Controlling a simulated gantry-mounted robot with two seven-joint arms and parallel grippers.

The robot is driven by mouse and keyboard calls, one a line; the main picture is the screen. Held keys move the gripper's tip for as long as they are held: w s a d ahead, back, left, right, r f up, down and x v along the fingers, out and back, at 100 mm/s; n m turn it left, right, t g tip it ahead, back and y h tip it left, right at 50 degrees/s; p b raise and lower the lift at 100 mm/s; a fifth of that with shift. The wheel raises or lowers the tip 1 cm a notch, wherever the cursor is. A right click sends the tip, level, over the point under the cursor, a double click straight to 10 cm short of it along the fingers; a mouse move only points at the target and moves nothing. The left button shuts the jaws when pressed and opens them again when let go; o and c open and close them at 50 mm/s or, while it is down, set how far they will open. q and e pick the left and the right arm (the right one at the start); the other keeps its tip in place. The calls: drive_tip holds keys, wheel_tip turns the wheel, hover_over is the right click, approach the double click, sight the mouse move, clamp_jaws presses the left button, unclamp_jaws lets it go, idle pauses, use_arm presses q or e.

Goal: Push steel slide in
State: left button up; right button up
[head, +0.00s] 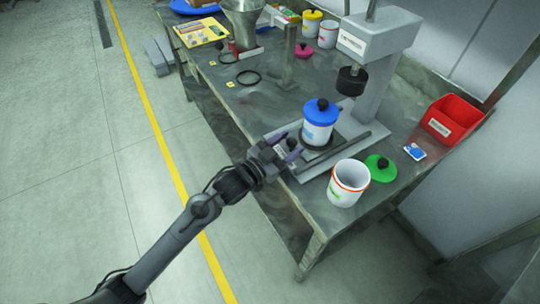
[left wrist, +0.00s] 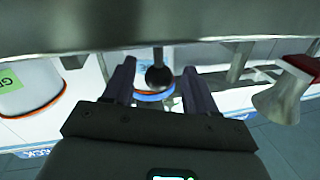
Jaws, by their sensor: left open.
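My left gripper (head: 287,148) is open at the front edge of the steel press base (head: 310,172). A drum with a blue lid (head: 321,112) stands upright on a dark round seat on that base, just beyond the fingertips. The slide cannot be told clearly from the base in the head view. In the left wrist view, which looks upside down, a black ball knob (left wrist: 158,76) on a short stem shows between the open fingers, apart from both. The blue lid (left wrist: 152,97) shows behind it. My right gripper is not in view.
An open white pot (head: 346,186) and a green lid (head: 381,168) stand right of the base. The press column (head: 375,85) rises behind the drum, with a black head (head: 352,80) overhanging. A red bin (head: 452,118) is at the right. A steel post (head: 290,55) stands farther back.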

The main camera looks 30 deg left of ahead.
use_arm(q)
drive_tip(key=p+v, duration=0.2)
drive_tip(key=v, duration=0.7)
drive_tip(key=shift+s, duration=0.15)
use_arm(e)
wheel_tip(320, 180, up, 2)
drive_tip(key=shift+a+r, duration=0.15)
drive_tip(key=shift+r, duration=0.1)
use_arm(q)
drive_tip(key=shift+r, duration=0.1)
drive_tip(key=shift+c, duration=0.2)
